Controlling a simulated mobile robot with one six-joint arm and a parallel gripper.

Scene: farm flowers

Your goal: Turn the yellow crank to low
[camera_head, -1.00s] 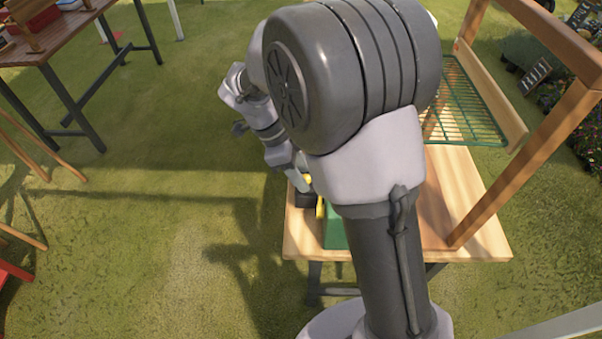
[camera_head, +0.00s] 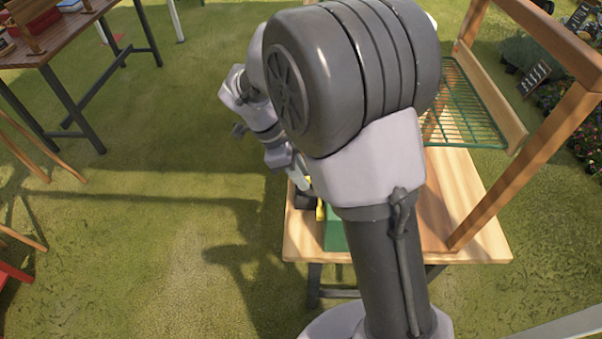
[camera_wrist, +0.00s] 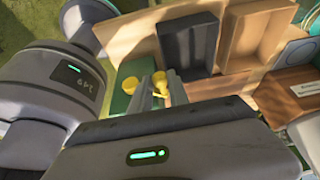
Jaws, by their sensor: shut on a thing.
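The yellow crank (camera_wrist: 162,86) shows in the wrist view between the fingertips of my gripper (camera_wrist: 153,95), and the fingers are shut on it. A second yellow round part (camera_wrist: 131,85) lies just left of the fingers. The crank belongs to a green box (camera_wrist: 138,66). In the head view only a small bit of yellow (camera_head: 320,211) shows beside the green box (camera_head: 335,236) on the wooden table. My arm hides most of the box and crank there. I cannot read any low mark or the crank's exact angle.
The wooden table (camera_head: 465,222) carries an upright wooden frame and a green wire rack (camera_head: 462,108). In the wrist view a dark tray (camera_wrist: 188,44) and a wooden tray (camera_wrist: 256,42) stand beyond the crank. A brown box (camera_wrist: 290,92) with a label is at right.

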